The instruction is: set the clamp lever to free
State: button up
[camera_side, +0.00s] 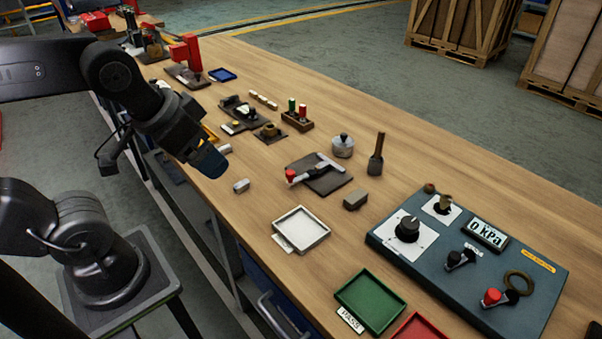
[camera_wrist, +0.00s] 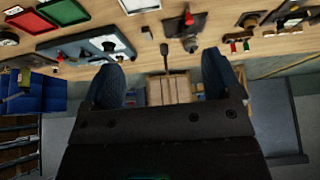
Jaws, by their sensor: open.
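A lever with a red knob (camera_side: 291,175) and a pale metal arm lies low across a dark plate (camera_side: 325,181) in the middle of the bench; it looks like the clamp lever. In the wrist view its red knob (camera_wrist: 189,19) shows near the top, over the dark plate (camera_wrist: 199,23). My gripper (camera_side: 210,163) hangs at the bench's near edge, left of the plate and well apart from it. In the wrist view my gripper (camera_wrist: 162,62) has its two blue fingers wide apart with nothing between them.
A wooden-handled tool (camera_side: 376,155), a round lidded pot (camera_side: 342,146) and a grey block (camera_side: 355,199) stand close to the plate. A white tray (camera_side: 325,232) lies in front. A blue-grey panel (camera_side: 470,270) with knobs and another red-knobbed lever is at the right. The back right bench is clear.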

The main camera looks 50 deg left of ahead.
jog(key=shift+w+r, duration=0.1)
jog(key=shift+w, duration=0.15)
jog(key=shift+c, duration=0.7)
jog(key=shift+n+g, duration=0.5)
jog(key=shift+g, duration=0.3)
jog(key=w, duration=0.2)
jog(key=w+a, duration=0.1)
jog(key=w, duration=0.1)
jog(key=w+r, duration=0.1)
jog(key=w, duration=0.1)
jog(key=shift+a, duration=0.15)
jog(key=c, duration=0.4)
jog(key=shift+n+g, duration=0.5)
jog(key=shift+g, duration=0.2)
jog(key=w, duration=0.2)
jog(key=w+a, duration=0.1)
jog(key=w, duration=0.2)
jog(key=shift+w+a+f, duration=0.25)
jog(key=shift+w+f, duration=0.05)
jog(key=shift+f, duration=0.1)
jog(key=shift+c, duration=0.3)
jog(key=n+g, duration=0.2)
jog(key=g, duration=0.1)
send_near(290, 172)
notch_tip(290, 172, down, 9)
jog(key=shift+s, duration=0.1)
jog(key=shift+c, duration=0.4)
grip_shut()
